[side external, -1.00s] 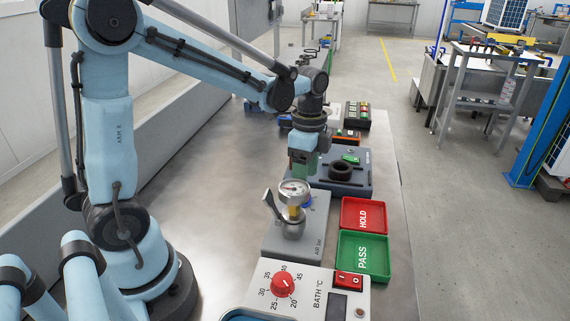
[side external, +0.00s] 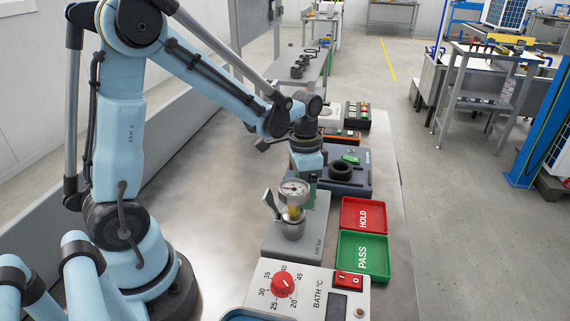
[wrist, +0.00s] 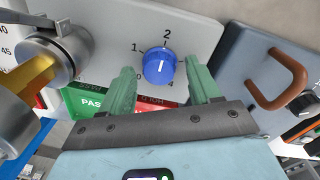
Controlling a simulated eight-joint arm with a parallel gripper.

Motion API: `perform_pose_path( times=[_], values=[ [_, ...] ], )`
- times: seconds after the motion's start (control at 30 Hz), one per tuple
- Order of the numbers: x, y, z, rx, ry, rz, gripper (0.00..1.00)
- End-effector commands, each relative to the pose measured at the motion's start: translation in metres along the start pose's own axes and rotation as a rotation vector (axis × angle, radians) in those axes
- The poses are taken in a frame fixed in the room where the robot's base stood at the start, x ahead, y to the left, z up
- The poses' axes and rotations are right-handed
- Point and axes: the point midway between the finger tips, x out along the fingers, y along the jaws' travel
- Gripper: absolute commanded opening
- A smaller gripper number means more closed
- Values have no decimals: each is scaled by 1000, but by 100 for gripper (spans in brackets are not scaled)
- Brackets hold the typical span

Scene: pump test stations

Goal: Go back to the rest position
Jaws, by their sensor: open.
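In the wrist view, my gripper (wrist: 158,70) is open, its green fingers to the left and right of a blue knob (wrist: 160,68). Clear gaps show between the knob and both fingers, and the jaws hold nothing. The knob's white mark points roughly at the 2 of its printed scale. In the side view, my gripper (side external: 304,196) is low over the grey air station (side external: 290,242), behind the round gauge (side external: 293,190). The gauge and fingers hide the knob there. I cannot tell how far down beside the knob the fingertips reach.
The gauge and its metal fitting stand close beside my gripper. A red HOLD tray (side external: 365,215) and green PASS tray (side external: 362,257) lie to the right. The bath station (side external: 310,290) is in front, and a dark station (side external: 350,185) with a black ring is behind.

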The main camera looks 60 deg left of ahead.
Motion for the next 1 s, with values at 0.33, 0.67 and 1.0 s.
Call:
perform_pose_path(
  times=[0.33, 0.67, 1.0],
  values=[
    [0, 0, 1, -319, 17, 1, 62],
    [0, -1, 2, -617, 34, 1, 62],
    [0, -1, 2, -811, 43, 0, 62]
  ],
)
